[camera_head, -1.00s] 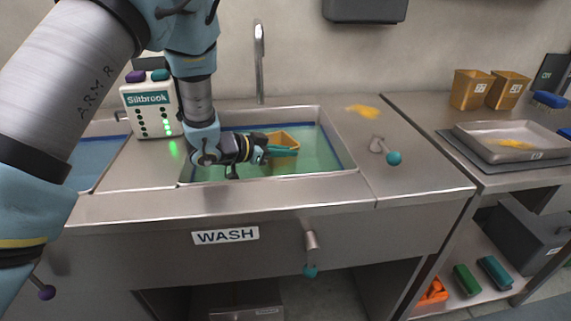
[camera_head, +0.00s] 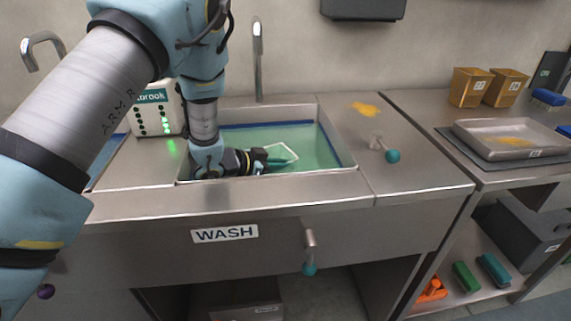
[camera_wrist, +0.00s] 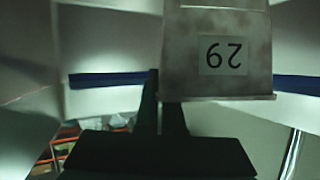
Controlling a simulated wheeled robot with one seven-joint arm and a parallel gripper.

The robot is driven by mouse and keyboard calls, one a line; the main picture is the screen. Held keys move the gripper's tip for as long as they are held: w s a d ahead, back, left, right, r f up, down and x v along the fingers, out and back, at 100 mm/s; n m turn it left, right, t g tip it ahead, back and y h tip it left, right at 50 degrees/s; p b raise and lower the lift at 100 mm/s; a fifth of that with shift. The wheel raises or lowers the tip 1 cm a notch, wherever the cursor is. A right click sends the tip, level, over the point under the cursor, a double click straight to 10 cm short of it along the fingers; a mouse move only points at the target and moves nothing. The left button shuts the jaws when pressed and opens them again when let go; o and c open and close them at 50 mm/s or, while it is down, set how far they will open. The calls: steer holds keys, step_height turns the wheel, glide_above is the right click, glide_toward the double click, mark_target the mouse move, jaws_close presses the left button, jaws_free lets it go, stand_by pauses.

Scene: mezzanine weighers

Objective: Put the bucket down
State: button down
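My gripper (camera_head: 282,161) reaches low into the sink, its green fingers at the water. The bucket (camera_head: 292,148) is at the fingertips; in the head view only a pale square outline of its rim shows, with green water inside it. In the wrist view the bucket (camera_wrist: 238,80) shows a grey-brown wall with an upside-down label that looks like 29. The dark fingers (camera_wrist: 166,105) are close together at the bucket's edge, one tip partly hidden by it, and look closed on it. Whether the bucket touches the sink floor cannot be seen.
The sink (camera_head: 345,150) holds green water, with free room right of the bucket. A faucet (camera_head: 259,60) stands behind. A white box with green lights (camera_head: 153,118) is left. Two tan buckets (camera_head: 488,87) and a metal tray (camera_head: 512,138) stand on the right bench.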

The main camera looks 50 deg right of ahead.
steer(key=c, duration=1)
jaws_free()
steer(key=shift+c, duration=0.2)
steer(key=shift+r+p, duration=0.45)
steer(key=shift+r, duration=0.1)
steer(key=b+v, duration=0.2)
steer(key=v, duration=0.5)
steer(key=shift+a+r, duration=0.15)
steer(key=shift+a, duration=0.05)
